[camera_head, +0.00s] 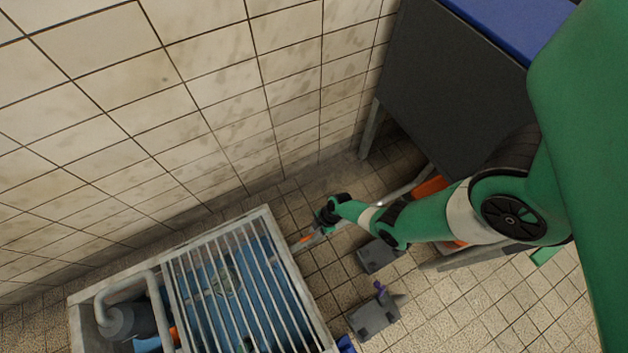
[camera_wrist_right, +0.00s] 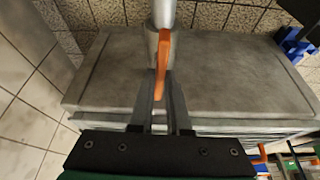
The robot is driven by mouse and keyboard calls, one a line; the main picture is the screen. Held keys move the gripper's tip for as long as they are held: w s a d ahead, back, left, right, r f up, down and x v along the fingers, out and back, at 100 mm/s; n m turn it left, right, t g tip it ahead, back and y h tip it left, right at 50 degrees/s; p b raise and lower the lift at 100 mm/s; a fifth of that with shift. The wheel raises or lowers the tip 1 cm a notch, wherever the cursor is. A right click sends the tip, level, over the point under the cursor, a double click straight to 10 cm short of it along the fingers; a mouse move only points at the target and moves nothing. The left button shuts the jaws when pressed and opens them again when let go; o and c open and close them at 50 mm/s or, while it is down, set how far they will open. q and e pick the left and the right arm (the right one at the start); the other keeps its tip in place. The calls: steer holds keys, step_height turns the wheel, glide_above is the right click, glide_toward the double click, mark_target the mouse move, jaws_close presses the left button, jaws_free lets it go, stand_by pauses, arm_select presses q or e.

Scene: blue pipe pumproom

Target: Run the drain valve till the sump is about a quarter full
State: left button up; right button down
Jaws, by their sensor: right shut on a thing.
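The sump (camera_head: 297,285) is a grey-walled pit at the bottom left of the head view, with a barred grate (camera_head: 178,290) over part of it. Blue shows between the bars; how high any water stands I cannot tell. A pale pipe (camera_head: 398,192) runs along the wall to the sump's right side. The drain valve's orange lever (camera_head: 305,239) is on this pipe, and in the wrist view the lever (camera_wrist_right: 162,58) points down from the pipe (camera_wrist_right: 164,14). My right gripper (camera_wrist_right: 161,88) is shut on the lever's end. My left gripper is out of view.
A tiled wall (camera_head: 200,90) stands behind the sump. A dark cabinet (camera_head: 455,85) with a blue top is at the upper right. Grey blocks (camera_head: 375,316) lie on the tiled floor right of the sump. Thick bent piping (camera_head: 125,290) fills the sump's left end.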

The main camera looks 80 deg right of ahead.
steer(key=shift+f+n, duration=0.1)
steer(key=shift+n, duration=0.4)
steer(key=c, duration=0.9)
jaws_free()
steer(key=shift+d+r+p, duration=0.1)
steer(key=shift+r+p, duration=0.3)
steer(key=shift+r, duration=0.1)
steer(key=p+v, duration=0.9)
steer(key=v, duration=0.1)
steer(key=shift+s+d+r, duration=0.15)
steer(key=shift+d+r, duration=0.05)
steer(key=shift+r, duration=0.15)
